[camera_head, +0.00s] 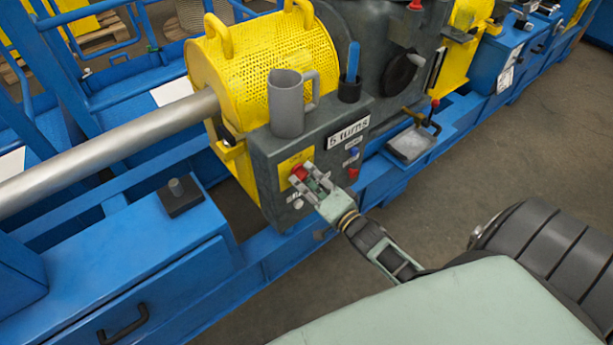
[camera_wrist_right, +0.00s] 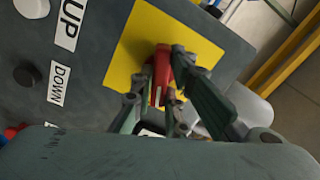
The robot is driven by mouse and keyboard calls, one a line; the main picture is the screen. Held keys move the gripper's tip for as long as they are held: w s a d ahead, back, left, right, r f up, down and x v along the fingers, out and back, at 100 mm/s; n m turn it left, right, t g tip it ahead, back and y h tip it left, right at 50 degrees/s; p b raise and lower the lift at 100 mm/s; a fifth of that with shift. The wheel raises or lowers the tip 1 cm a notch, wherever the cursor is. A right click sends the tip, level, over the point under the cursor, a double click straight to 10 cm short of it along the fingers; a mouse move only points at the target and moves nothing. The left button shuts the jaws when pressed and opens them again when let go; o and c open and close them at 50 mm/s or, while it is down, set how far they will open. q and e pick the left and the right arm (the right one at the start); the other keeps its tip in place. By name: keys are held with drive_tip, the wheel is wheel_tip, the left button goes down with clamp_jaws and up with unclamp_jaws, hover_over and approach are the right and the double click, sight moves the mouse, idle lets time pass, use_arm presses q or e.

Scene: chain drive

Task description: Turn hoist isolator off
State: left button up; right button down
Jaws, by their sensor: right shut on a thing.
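The hoist isolator is a red rotary handle (camera_head: 299,172) on a yellow plate (camera_head: 290,164), on the front of a dark grey control box. My right gripper (camera_head: 304,175) is at the handle, its fingers shut on it. In the right wrist view the red handle (camera_wrist_right: 161,76) sits between the two fingers of my right gripper (camera_wrist_right: 163,92), in front of the yellow plate (camera_wrist_right: 130,50). The fingers hide part of the handle and any marks under it. My left gripper is not in view.
The box (camera_head: 265,165) carries a grey mug (camera_head: 287,103), a black cup with a blue-handled tool (camera_head: 351,80), and a "5 turns" sign (camera_head: 348,134). UP (camera_wrist_right: 70,22) and DOWN (camera_wrist_right: 58,84) labels are beside the plate. A yellow mesh guard (camera_head: 255,70) stands behind.

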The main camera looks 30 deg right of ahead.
drive_tip(key=n+p, duration=0.1)
drive_tip(key=n, duration=0.9)
drive_tip(key=shift+n, duration=1.6)
drive_tip(key=c, duration=1.7)
unclamp_jaws()
